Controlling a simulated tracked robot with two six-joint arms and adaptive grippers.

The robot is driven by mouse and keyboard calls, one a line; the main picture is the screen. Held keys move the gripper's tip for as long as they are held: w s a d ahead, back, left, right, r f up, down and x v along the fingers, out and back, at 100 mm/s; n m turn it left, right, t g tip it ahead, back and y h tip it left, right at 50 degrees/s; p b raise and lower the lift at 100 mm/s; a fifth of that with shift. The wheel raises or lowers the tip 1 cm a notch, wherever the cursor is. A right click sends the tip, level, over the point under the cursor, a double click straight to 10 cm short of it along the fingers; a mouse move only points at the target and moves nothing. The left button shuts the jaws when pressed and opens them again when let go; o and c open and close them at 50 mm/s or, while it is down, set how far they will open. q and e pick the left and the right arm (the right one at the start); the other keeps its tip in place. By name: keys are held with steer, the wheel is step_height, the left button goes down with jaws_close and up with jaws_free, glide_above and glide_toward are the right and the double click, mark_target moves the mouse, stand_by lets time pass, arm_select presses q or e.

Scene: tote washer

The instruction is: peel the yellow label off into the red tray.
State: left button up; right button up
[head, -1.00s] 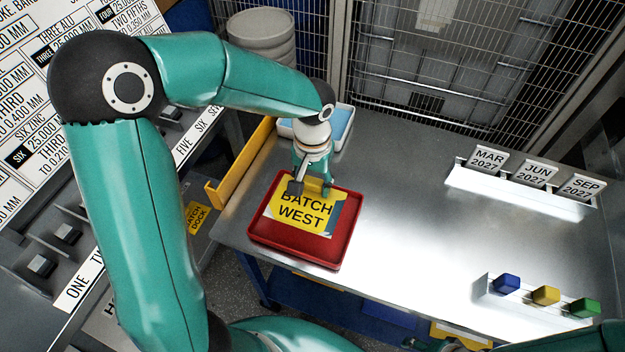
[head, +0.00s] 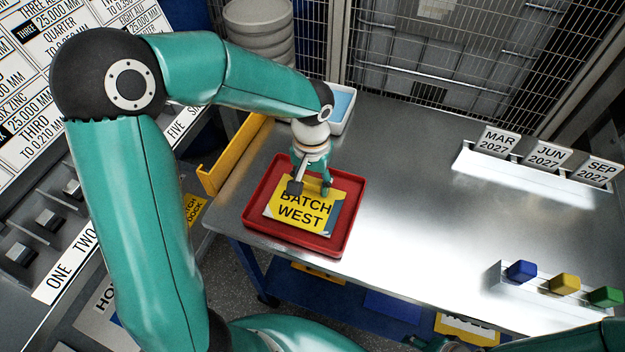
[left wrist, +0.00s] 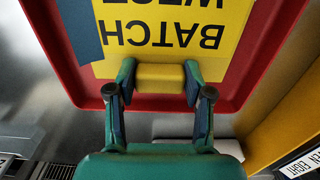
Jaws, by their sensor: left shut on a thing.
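The yellow label (head: 302,213) reads BATCH WEST and lies over the red tray (head: 254,204), inside its rim as seen from above. A blue-grey patch shows along one side of the label. My left gripper (head: 311,188) is over the far part of the tray, shut on the label's far edge. In the left wrist view my left gripper (left wrist: 160,80) has a yellow strip between its fingers, and the label (left wrist: 180,40) stretches away above the red tray (left wrist: 262,50). I cannot tell whether the label touches the tray floor. My right gripper is not in view.
A white bin with a blue inside (head: 341,104) stands behind the tray. A yellow rail (head: 232,157) runs along the table's left edge. Date cards (head: 548,156) and coloured blocks (head: 563,284) sit at the right. The metal table (head: 420,190) between is clear.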

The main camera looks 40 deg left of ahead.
arm_select(q)
steer(key=shift+f+b, duration=0.35)
steer(key=shift+b, duration=0.05)
stand_by(0.4)
steer(key=o, duration=1.3)
steer(key=shift+c, duration=0.2)
steer(key=shift+r, duration=0.15)
steer(key=shift+r+p, duration=2.6)
steer(key=shift+r, duration=0.85)
